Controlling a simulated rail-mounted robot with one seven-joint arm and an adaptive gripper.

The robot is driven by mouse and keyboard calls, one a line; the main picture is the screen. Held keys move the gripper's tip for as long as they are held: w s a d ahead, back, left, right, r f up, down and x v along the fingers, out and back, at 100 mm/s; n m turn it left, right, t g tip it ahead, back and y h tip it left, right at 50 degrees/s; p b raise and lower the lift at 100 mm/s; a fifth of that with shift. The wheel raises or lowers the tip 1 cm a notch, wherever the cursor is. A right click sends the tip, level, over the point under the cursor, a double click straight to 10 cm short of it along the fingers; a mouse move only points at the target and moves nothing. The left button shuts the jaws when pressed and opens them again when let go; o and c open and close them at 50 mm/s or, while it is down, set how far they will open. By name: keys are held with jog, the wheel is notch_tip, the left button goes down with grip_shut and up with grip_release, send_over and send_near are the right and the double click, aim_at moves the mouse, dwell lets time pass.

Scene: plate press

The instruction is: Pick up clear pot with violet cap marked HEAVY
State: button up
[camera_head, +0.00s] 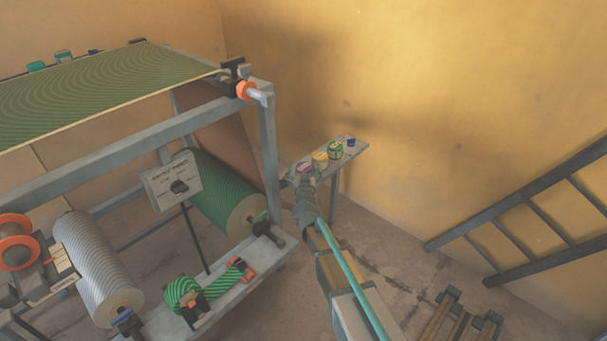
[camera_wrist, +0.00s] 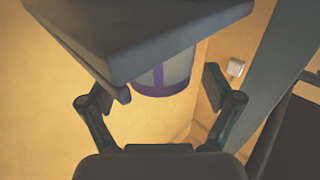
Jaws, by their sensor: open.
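A pale, greyish pot with violet parts (camera_wrist: 174,78) shows in the wrist view, partly hidden by a dark slab edge in front of it. It has a violet rim at its lower end and a violet upright stripe. No marking can be read. My gripper (camera_wrist: 167,84) is open, with one finger on each side of the pot in the picture; contact cannot be told. In the head view, a violet-topped pot (camera_head: 304,167) stands at the near end of a small shelf (camera_head: 357,151), right by my gripper (camera_head: 303,181).
A yellow pot (camera_head: 320,159), a green pot (camera_head: 335,149) and a small blue-capped pot (camera_head: 351,142) stand farther along the shelf. The press frame (camera_head: 270,150) with its rollers is close on the left. A ladder-like rack (camera_head: 530,215) leans at the right wall.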

jog(key=shift+w, duration=0.55)
jog(key=shift+c, duration=0.3)
jog(key=c, duration=1.3)
jog(key=shift+r, duration=0.1)
